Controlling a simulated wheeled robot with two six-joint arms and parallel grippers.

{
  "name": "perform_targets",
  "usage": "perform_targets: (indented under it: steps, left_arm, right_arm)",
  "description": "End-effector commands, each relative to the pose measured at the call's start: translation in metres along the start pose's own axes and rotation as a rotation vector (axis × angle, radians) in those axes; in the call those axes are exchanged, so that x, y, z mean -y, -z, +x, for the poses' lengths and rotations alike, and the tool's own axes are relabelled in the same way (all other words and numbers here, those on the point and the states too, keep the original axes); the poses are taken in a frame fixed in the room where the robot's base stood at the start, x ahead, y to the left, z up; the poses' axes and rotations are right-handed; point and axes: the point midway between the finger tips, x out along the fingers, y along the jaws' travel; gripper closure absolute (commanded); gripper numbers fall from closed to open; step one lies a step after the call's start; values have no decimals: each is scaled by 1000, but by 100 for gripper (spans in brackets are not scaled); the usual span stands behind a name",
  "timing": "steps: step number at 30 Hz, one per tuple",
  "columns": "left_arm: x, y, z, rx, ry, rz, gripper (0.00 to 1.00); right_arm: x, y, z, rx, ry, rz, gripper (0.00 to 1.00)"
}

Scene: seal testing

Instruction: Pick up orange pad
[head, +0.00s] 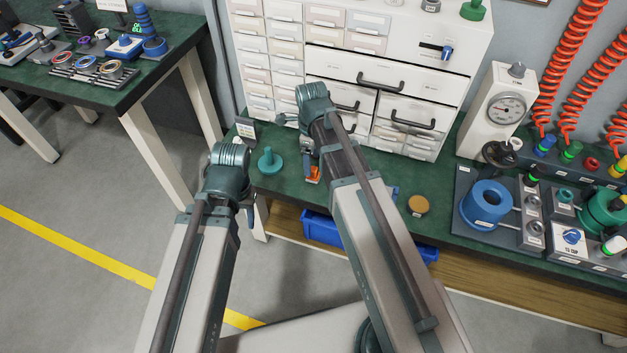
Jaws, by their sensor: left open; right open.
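A small bright orange piece (313,175), which looks like the orange pad, shows on the green bench top, partly hidden by my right arm. My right gripper (307,160) is just above or beside it; I cannot tell whether they touch. Its fingers are mostly hidden, and I see nothing held in it. My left gripper (251,208) hangs at the bench's front left edge, open and mostly hidden behind its own wrist. A flat orange-brown disc (418,205) lies on the bench to the right of my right arm.
A teal stand (270,161) is between my grippers. A white drawer cabinet (385,60) rises behind. A dial gauge (505,110) and a blue ring (487,203) stand at right. A blue bin (322,230) is below the bench edge.

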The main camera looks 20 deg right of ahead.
Motion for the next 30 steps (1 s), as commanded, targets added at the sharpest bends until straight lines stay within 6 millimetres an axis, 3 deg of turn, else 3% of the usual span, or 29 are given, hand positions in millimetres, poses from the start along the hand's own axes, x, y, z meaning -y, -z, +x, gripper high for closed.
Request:
perform_targets:
  steps: [8, 21, 29, 30]
  left_arm:
    - [-1, 0, 6, 0, 0, 0, 50]
    - [-5, 3, 53, 0, 0, 0, 50]
    - [-5, 3, 51, 0, 0, 0, 50]
    - [-5, 3, 51, 0, 0, 0, 50]
  right_arm:
    - [0, 1, 6, 0, 0, 0, 22]
    - [2, 4, 53, 0, 0, 0, 22]
    - [2, 4, 52, 0, 0, 0, 22]
    - [2, 4, 52, 0, 0, 0, 28]
